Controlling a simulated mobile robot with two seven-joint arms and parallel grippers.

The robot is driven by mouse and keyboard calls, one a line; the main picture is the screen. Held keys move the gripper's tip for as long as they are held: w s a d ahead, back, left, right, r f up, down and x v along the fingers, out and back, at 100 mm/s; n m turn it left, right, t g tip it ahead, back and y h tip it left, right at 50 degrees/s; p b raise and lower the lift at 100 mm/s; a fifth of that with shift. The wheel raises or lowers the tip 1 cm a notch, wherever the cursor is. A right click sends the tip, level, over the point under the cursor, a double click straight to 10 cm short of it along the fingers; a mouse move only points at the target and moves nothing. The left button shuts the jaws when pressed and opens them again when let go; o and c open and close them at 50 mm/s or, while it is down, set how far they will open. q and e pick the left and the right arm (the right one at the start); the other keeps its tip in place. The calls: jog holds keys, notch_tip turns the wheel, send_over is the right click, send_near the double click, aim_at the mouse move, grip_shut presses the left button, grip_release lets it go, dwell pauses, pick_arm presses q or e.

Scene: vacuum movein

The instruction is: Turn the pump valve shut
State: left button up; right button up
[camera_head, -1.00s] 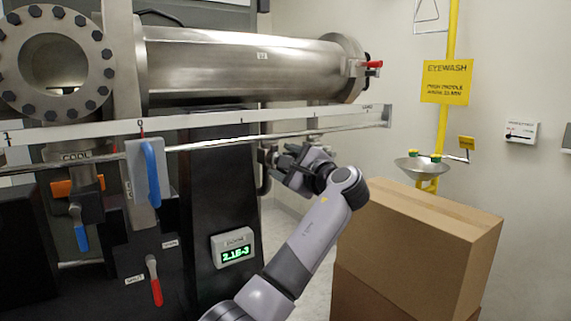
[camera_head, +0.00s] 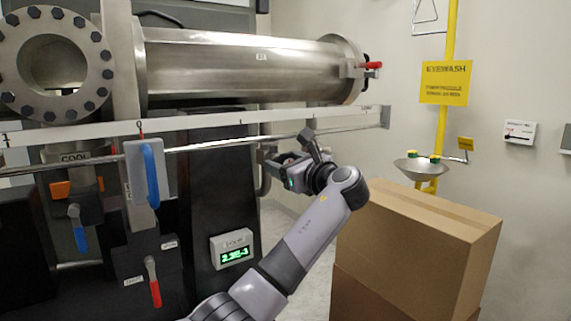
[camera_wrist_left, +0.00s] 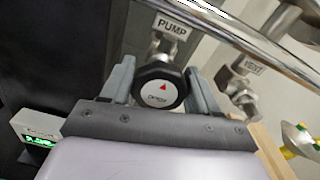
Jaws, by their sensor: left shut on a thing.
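The pump valve knob (camera_wrist_left: 168,92) shows in the left wrist view as a black round knob with a white face, a red arrow pointing up toward the label, and small lettering. A "PUMP" label (camera_wrist_left: 172,27) sits above it. My left gripper (camera_wrist_left: 160,76) has one finger on each side of the knob and is shut on it. In the head view my left gripper (camera_head: 286,166) is at the pipework below the long rail, and it hides the knob there. My right gripper is not in view.
A "VENT" valve (camera_wrist_left: 244,98) is close to the right finger. A metal rail (camera_head: 218,144) runs just above. Stacked cardboard boxes (camera_head: 420,235) stand right of my arm, near the eyewash bowl (camera_head: 420,168). A green-lit display (camera_head: 235,251) is on the dark cabinet.

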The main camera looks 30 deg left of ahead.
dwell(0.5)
pick_arm(q)
jog(key=o, duration=1)
jog(key=b+v, duration=0.1)
jog(key=v, duration=0.6)
jog(key=shift+b, duration=0.3)
